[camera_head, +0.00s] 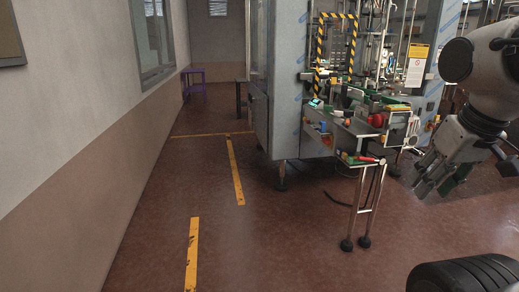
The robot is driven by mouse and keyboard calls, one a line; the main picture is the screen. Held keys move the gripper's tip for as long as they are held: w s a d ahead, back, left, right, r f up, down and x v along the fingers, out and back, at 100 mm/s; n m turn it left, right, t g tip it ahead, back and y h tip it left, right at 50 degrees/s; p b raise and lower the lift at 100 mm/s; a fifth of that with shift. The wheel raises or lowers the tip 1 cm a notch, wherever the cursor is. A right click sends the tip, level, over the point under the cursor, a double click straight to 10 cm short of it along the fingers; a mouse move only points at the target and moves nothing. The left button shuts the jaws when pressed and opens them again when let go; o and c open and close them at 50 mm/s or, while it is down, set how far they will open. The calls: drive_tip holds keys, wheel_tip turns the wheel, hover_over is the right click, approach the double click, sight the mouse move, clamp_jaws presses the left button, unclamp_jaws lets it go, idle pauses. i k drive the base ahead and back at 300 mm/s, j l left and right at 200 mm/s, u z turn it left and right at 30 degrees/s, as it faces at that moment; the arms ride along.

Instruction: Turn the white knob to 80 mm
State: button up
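The filler machine (290,85) stands ahead, with a low bench-like section (345,135) at its front. I cannot pick out the white knob or any millimetre scale at this distance; the parts on the machine are small and crowded. My gripper (433,190) hangs at the right, pointing down and to the left. Its fingers look apart, with nothing seen between them. It is in front of the machine's right side and appears clear of it.
A red round part (376,120) and a red-handled part (364,159) stick out at the machine's front. Thin metal legs (366,205) reach the floor. Yellow floor lines (236,172) run along the open aisle at left. A purple table (194,83) stands far back by the wall.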

sight(337, 114)
drive_tip(key=i+j, duration=0.15)
drive_tip(key=i, duration=0.8)
drive_tip(key=i+j+u, duration=0.1)
drive_tip(key=i, duration=0.85)
drive_tip(key=i+j+z, duration=0.15)
drive_tip(key=i+z, duration=0.25)
drive_tip(key=i, duration=0.15)
drive_tip(key=i+j+z, duration=0.35)
drive_tip(key=i, duration=0.15)
drive_tip(key=i+j+z, duration=0.4)
drive_tip(key=i+j, duration=0.05)
